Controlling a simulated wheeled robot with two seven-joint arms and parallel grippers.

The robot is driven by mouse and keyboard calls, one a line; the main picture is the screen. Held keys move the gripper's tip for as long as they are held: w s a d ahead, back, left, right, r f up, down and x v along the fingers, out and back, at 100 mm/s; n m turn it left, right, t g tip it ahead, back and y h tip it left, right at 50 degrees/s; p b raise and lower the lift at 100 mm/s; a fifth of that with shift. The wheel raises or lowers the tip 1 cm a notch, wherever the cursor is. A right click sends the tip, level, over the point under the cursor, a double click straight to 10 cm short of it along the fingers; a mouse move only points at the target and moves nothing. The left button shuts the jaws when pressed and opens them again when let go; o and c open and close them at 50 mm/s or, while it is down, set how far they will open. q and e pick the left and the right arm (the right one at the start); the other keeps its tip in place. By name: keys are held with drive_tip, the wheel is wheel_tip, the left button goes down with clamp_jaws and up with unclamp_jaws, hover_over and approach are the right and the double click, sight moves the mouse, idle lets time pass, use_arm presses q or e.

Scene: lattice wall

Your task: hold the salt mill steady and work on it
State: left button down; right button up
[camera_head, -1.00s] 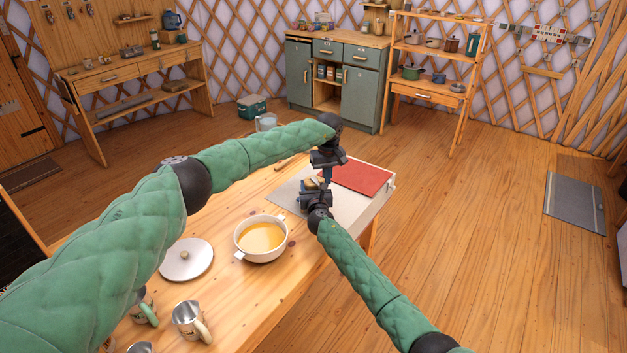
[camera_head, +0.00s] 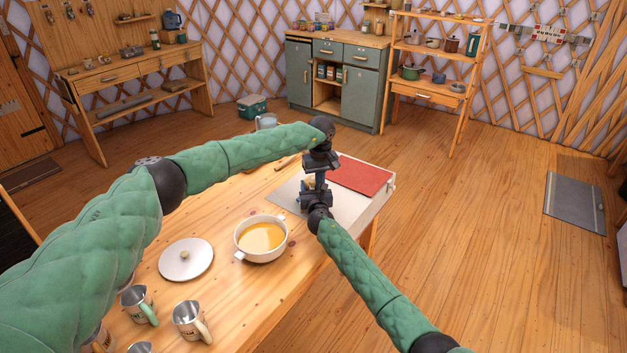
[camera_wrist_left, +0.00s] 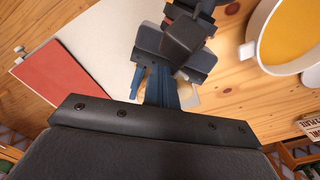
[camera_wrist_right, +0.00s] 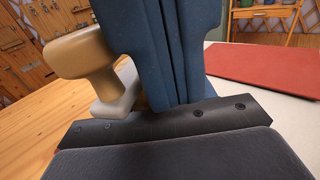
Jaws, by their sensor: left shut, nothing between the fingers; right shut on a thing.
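The salt mill (camera_wrist_right: 85,55) shows in the right wrist view as a tan, rounded wooden shape with a pale lower part, close beside the blue fingers. In the head view only a small tan bit of it (camera_head: 309,183) shows between my grippers. My right gripper (camera_head: 314,199) is shut on the mill, low over the pale mat. My left gripper (camera_head: 318,180) comes down from above and is shut with nothing in it, close over the right one. In the left wrist view its blue fingers (camera_wrist_left: 168,85) hide most of the mill. I cannot tell whether they touch it.
A white pot (camera_head: 261,240) of orange liquid stands left of the grippers, with its lid (camera_head: 186,260) beside it. Several metal mugs (camera_head: 190,320) stand at the table's near end. A red mat (camera_head: 361,177) lies right of the grippers on the pale mat (camera_head: 346,205).

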use_arm(q)
drive_tip(key=shift+s+a, duration=0.2)
drive_tip(key=shift+a, duration=0.7)
drive_tip(key=shift+s+d, duration=0.15)
drive_tip(key=shift+d, duration=0.15)
drive_tip(key=shift+r, duration=0.15)
drive_tip(key=shift+r, duration=2.9)
use_arm(e)
drive_tip(key=o, duration=1.5)
